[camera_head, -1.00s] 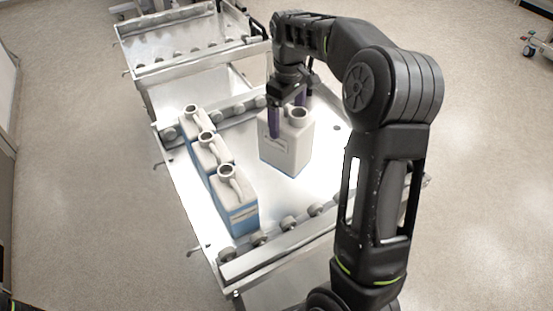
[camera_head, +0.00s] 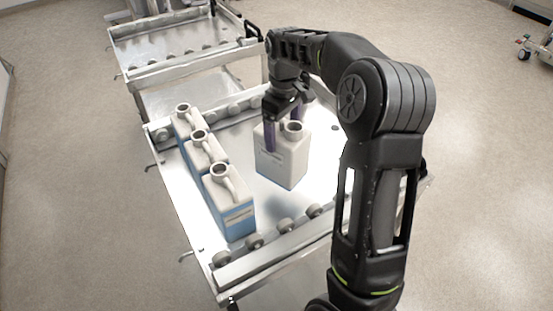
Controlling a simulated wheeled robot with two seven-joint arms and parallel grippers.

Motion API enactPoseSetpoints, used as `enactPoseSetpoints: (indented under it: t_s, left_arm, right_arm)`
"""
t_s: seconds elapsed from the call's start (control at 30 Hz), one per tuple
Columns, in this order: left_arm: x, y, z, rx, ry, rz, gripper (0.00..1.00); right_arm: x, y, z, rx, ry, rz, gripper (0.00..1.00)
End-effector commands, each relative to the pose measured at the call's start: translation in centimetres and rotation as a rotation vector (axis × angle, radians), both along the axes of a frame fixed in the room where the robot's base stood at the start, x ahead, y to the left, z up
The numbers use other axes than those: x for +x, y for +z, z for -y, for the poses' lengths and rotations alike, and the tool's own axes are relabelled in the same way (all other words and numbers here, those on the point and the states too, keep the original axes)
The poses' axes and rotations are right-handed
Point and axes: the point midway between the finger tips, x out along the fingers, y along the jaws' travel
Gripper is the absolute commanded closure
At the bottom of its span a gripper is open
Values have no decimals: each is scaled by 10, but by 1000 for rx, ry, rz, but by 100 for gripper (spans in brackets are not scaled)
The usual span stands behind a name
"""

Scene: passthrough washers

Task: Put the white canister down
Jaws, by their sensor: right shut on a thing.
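The white canister (camera_head: 284,160) has a round open neck and a blue lower edge. It is upright at the right of the metal cart top (camera_head: 262,205). My right gripper (camera_head: 284,132) comes down on it from above, with purple fingers, and is shut on its top by the handle beside the neck. The handle itself is mostly hidden by the fingers. I cannot tell for sure whether the canister's base touches the cart top. My left gripper is not in view.
Three white-and-blue canisters (camera_head: 229,200) stand in a row along the cart's left side. Rollers (camera_head: 254,241) line the cart's front and back edges. A second metal cart (camera_head: 175,45) stands behind. The cart top between the row and the held canister is clear.

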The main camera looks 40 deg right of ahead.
Motion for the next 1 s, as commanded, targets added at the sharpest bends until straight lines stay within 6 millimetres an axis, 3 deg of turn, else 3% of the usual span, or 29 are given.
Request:
enactPoseSetpoints:
  t_s: [0.3,0.67,1.0]
  left_arm:
    - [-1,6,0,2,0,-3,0]
    - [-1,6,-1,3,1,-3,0]
    - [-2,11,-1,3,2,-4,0]
  right_arm:
    - [0,-49,0,1,1,0,87]
    - [0,-54,0,1,1,1,87]
    - [0,-89,0,2,1,1,87]
